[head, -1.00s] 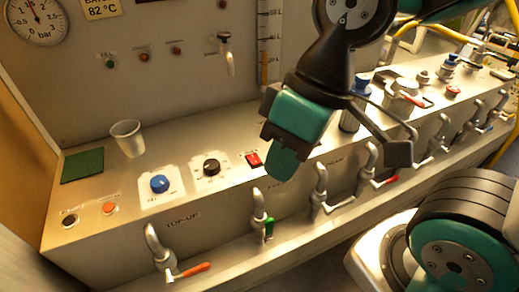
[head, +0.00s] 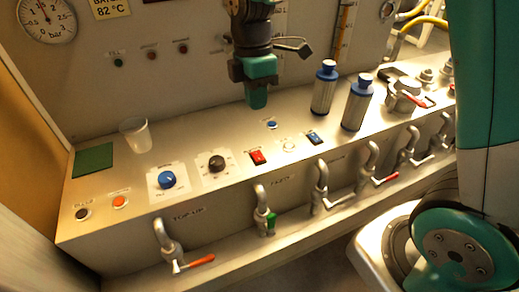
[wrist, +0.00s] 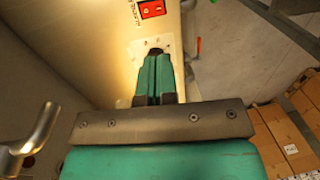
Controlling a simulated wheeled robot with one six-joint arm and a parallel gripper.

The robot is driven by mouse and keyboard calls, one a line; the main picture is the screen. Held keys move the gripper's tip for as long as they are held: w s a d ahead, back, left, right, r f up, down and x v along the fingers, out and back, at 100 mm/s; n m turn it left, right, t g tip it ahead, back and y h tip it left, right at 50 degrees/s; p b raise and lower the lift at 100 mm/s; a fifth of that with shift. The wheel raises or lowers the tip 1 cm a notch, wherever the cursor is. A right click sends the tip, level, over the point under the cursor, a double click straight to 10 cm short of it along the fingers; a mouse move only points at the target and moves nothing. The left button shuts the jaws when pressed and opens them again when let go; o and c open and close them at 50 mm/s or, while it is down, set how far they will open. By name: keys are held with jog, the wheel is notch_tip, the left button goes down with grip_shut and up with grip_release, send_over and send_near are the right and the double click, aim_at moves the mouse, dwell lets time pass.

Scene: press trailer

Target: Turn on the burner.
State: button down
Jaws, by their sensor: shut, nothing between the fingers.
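The console top carries a red rocker switch (head: 257,157), a black knob (head: 216,163) on a white plate and a blue knob (head: 166,180) on another white plate. The labels are too small to tell which control is the burner's. A red switch (wrist: 152,8) also shows at the top of the wrist view. My gripper (head: 257,104) is shut and empty, pointing down above the back of the console, behind the red switch in the picture. In the wrist view its closed teal fingers (wrist: 158,62) partly cover a small white plate (wrist: 147,45).
A blue rocker switch (head: 314,138) and two blue-capped bottles (head: 325,88) stand right of my gripper. A translucent cup (head: 135,135) and green pad (head: 93,160) are at left. Taps (head: 320,188) line the console's front. The console's middle front is fairly clear.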

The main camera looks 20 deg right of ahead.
aim_at(257, 155)
jog(key=f, duration=0.4)
jog(key=s+f+p, duration=0.1)
jog(key=f, duration=0.4)
jog(key=f+p, duration=0.1)
jog(key=f, duration=0.4)
jog(key=shift+s, duration=0.4)
jog(key=shift+a+f, duration=0.2)
jog(key=shift+a, duration=0.05)
jog(key=shift+d, duration=0.3)
jog(key=shift+a+r, duration=0.1)
jog(key=shift+w+r, duration=0.1)
jog(key=shift+w, duration=0.15)
jog(key=shift+w+r, duration=0.1)
jog(key=shift+w, duration=0.4)
